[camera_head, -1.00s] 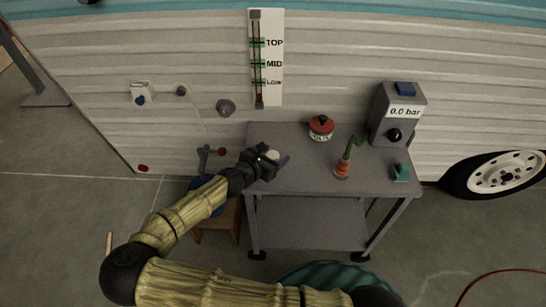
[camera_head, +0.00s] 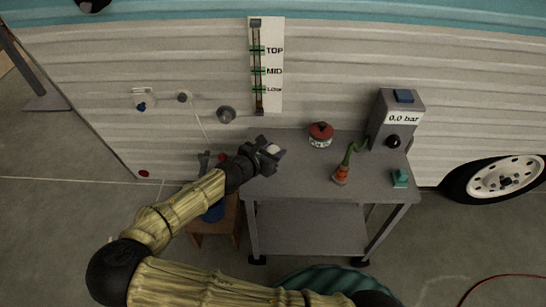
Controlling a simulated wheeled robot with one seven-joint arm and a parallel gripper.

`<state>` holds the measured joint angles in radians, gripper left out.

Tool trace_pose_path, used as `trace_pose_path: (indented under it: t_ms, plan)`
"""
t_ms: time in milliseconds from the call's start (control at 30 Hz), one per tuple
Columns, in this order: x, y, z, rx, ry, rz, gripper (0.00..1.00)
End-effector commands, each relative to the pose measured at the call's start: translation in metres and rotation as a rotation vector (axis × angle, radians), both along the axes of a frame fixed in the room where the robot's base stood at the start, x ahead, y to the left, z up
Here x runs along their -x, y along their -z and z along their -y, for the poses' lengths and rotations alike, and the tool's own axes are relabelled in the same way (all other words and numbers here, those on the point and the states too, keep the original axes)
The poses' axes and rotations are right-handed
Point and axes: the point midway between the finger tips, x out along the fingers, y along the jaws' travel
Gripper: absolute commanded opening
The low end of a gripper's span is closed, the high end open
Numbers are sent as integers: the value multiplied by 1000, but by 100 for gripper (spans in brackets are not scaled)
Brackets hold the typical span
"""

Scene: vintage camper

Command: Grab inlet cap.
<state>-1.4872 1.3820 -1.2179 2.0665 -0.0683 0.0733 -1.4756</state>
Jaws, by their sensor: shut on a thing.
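My gripper (camera_head: 268,151) is above the left rear part of the grey cart top, near the camper wall. It is shut on a small pale thing (camera_head: 278,149), mostly hidden by the dark fingers. I cannot tell from its shape whether this is the inlet cap.
The grey cart (camera_head: 300,183) carries a red-topped tin (camera_head: 320,135), an orange and green item (camera_head: 343,172), a teal block (camera_head: 401,178) and a grey gauge box (camera_head: 397,116) reading 0.0 bar. A wooden stool (camera_head: 214,229) stands left of the cart. The cart's front middle is clear.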

Motion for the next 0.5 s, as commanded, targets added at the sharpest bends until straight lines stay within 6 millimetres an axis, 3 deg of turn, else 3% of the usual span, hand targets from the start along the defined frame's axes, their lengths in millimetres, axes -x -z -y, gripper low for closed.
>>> trace_pose_path:
  t_ms: [33,200,500]
  plan:
    - [0,-13,-1,-5,0,1,15]
    - [0,-39,-1,-3,-1,1,15]
    - [0,-46,0,1,0,-1,15]
